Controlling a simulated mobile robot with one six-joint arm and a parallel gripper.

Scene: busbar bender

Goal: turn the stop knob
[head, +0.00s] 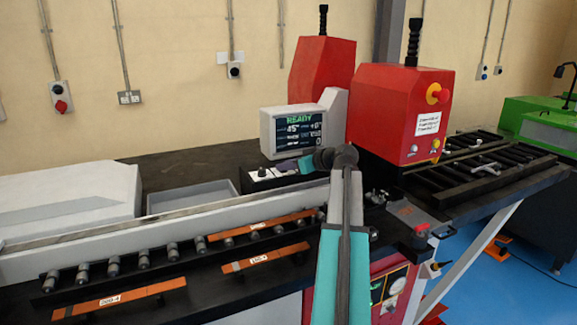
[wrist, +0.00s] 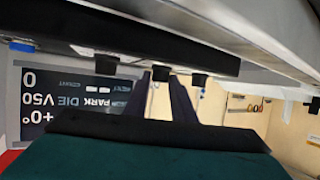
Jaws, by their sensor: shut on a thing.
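My gripper (head: 286,166) reaches left from my arm over the small black control box (head: 250,187) in front of the display. In the wrist view, which is upside down, the two dark fingers of my gripper (wrist: 160,76) close around a small black knob (wrist: 160,73) on the control box's dark face (wrist: 130,40). I take this as the stop knob; no label on it can be read. Other black knobs (wrist: 110,65) stand in the same row, apart from the fingers. In the head view the held knob is hidden by my gripper.
The display (head: 297,130) stands just behind the control box and reads READY. A grey tray (head: 192,196) lies to the left. The roller rail (head: 170,255) with orange strips runs in front. The red bending head (head: 395,110) rises at the right.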

